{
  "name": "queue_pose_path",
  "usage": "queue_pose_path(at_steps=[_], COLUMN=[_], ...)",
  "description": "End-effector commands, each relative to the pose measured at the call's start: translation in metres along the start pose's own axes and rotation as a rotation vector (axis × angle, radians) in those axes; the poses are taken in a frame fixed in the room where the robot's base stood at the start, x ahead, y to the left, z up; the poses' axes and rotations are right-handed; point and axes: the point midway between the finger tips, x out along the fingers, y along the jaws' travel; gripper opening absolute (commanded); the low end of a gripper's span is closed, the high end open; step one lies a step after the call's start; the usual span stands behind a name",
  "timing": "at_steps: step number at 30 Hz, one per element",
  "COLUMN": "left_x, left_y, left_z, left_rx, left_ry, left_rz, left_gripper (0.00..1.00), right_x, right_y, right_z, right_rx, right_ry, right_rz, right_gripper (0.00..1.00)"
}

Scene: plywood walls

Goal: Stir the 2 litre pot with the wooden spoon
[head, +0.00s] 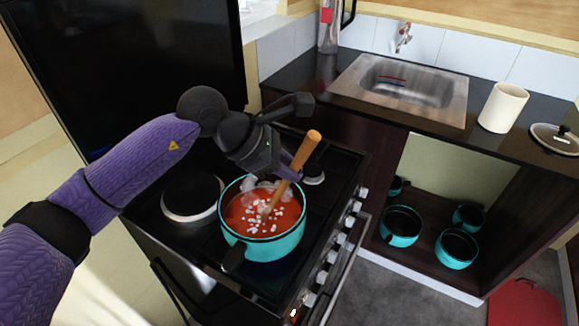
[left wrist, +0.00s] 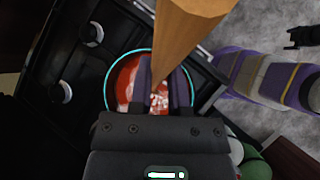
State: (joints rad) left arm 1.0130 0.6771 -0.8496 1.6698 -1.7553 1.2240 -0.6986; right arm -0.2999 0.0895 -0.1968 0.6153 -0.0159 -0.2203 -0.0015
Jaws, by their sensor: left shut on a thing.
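The teal pot (head: 262,250) sits on the front of the stove, filled with red liquid and white pieces. The wooden spoon (head: 308,147) leans in it, its lower end in the red liquid and its handle tilted up to the right. My left gripper (head: 284,162) is shut on the spoon's handle above the pot's far side. In the left wrist view the spoon (left wrist: 188,28) stands large between the fingers, with the pot's rim (left wrist: 107,88) beyond them; the spoon's lower end is hard to make out there. My right gripper does not show in the head view.
The black stove (head: 180,240) has a bare hotplate (head: 190,198) left of the pot. Several teal pots (head: 401,226) stand in the open cupboard at right. A sink (head: 400,88), a white cup (head: 503,107) and a lid (head: 556,138) are on the counter. A dark tall panel (head: 130,60) stands behind my left arm.

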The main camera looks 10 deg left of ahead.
Motion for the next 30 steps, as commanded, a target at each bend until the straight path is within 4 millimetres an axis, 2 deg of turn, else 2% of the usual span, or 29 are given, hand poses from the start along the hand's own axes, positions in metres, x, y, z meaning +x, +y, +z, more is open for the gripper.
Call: queue_pose_path(at_steps=[3,24,30], left_x=[-0.003,-0.046,-0.053], left_y=[0.0,0.001,0.0], left_z=[0.004,0.072,0.085], left_rx=[0.001,0.002,0.001], left_ry=[0.0,-0.001,0.0], left_rz=[0.0,0.001,-0.001], left_gripper=[0.0,0.0,0.0], right_x=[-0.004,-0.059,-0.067], right_y=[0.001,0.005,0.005], right_z=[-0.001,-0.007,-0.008], right_rx=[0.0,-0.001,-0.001], right_ry=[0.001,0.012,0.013], right_rz=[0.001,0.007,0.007], right_gripper=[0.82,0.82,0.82])
